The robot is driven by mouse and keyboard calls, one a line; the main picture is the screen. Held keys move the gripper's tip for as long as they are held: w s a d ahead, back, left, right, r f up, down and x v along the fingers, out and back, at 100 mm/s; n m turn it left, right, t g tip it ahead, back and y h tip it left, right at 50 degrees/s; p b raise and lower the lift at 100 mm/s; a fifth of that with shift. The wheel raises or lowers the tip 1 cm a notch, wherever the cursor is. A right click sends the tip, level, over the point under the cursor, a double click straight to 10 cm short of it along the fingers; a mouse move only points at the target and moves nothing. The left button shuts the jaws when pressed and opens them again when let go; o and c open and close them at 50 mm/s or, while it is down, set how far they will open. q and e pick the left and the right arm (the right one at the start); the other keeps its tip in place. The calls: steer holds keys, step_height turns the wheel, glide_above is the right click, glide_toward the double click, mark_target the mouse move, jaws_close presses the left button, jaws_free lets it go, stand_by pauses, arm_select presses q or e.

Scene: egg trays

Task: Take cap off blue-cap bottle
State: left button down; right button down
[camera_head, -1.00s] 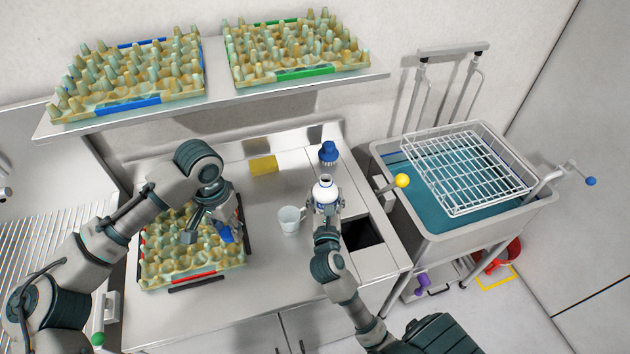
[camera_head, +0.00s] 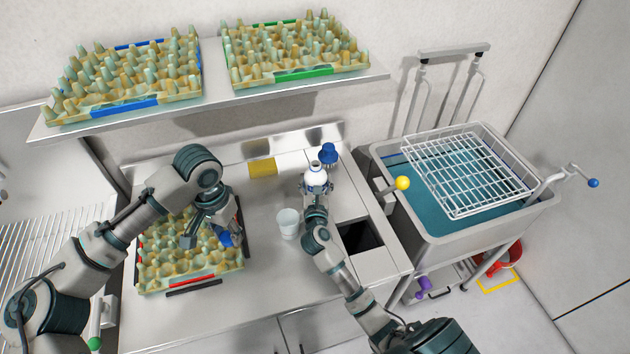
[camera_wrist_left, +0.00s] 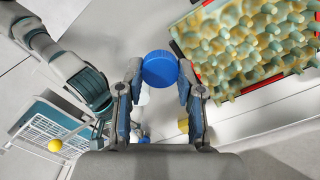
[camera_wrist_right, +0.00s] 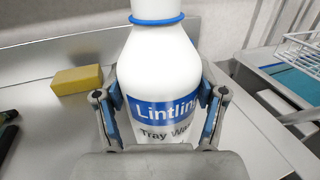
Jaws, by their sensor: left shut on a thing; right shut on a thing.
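The white bottle (camera_head: 315,176) with a blue label has an open, capless neck. My right gripper (camera_head: 317,190) is shut around its body, and the bottle is upright over the back of the counter. In the right wrist view the bottle (camera_wrist_right: 160,70) stands between both fingers, with a blue ring near its neck. The blue cap (camera_wrist_left: 160,68) is pinched between the fingertips of my left gripper (camera_wrist_left: 160,80). In the head view the left gripper (camera_head: 208,228) holds the cap (camera_head: 226,239) over the egg tray (camera_head: 195,282), apart from the bottle.
A white cup (camera_head: 288,224) stands left of the right forearm. A dark square opening (camera_head: 361,237) is at the right. Egg trays (camera_head: 125,108) fill the shelf above. A sink with a wire basket (camera_head: 470,175) is further right.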

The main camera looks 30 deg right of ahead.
steer(key=shift+d+r, duration=0.1)
steer(key=shift+d, duration=0.05)
steer(key=shift+c, duration=0.5)
jaws_free()
steer(key=shift+d, duration=0.1)
steer(key=shift+s+a, duration=0.1)
steer(key=shift+a, duration=0.3)
